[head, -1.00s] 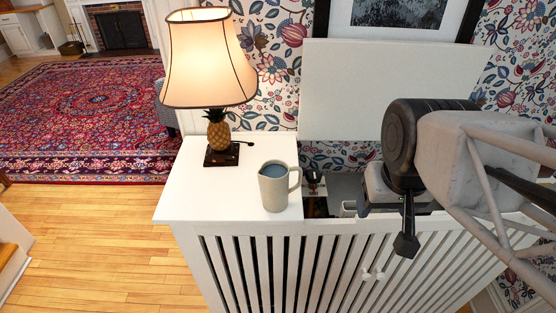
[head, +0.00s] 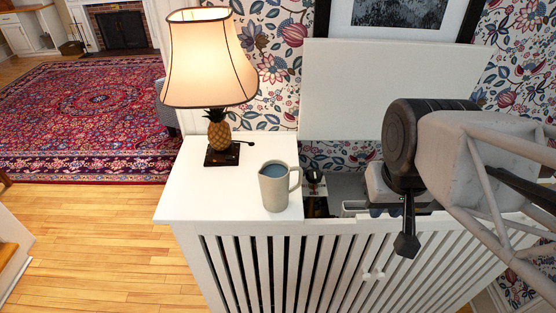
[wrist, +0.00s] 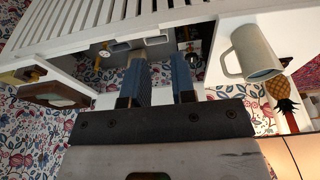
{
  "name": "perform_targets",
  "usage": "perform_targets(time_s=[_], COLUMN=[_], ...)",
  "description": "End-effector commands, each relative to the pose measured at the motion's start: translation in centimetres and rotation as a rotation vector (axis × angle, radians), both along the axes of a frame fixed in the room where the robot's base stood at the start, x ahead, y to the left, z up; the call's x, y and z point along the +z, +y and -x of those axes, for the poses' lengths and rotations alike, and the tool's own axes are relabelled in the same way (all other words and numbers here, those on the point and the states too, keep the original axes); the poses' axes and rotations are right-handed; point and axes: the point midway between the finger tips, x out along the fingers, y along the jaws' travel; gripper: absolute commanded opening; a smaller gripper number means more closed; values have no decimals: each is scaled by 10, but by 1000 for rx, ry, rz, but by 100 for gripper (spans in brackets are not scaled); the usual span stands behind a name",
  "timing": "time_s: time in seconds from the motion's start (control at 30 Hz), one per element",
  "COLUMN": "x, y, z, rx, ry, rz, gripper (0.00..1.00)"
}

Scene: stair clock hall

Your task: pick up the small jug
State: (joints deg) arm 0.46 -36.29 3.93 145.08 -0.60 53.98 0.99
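The small jug (head: 274,187) is pale cream with a blue-grey inside and a handle on its right. It stands upright on the white cabinet top (head: 190,190), near the edge of an open section. In the wrist view the jug (wrist: 250,52) shows at the upper right, apart from the fingers. My gripper (wrist: 160,66) has two blue fingers with a clear gap between them and nothing held. In the head view it is over the open section, right of the jug, and mostly hidden behind my arm.
A lit table lamp (head: 210,65) with a pineapple base stands behind and left of the jug. A raised white panel (head: 380,90) stands behind the open section, which holds several items, partly hidden. The cabinet top's front left is clear.

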Motion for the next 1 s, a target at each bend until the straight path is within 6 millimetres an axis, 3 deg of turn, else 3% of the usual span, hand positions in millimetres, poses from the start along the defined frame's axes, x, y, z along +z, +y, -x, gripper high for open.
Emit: perform_targets(time_s=[0.53, 1.0], x=[-10, -48], y=[10, 59], z=[-4, -35], rx=[-98, -677], ry=[30, 234], rz=[-98, -613], gripper=[24, 24])
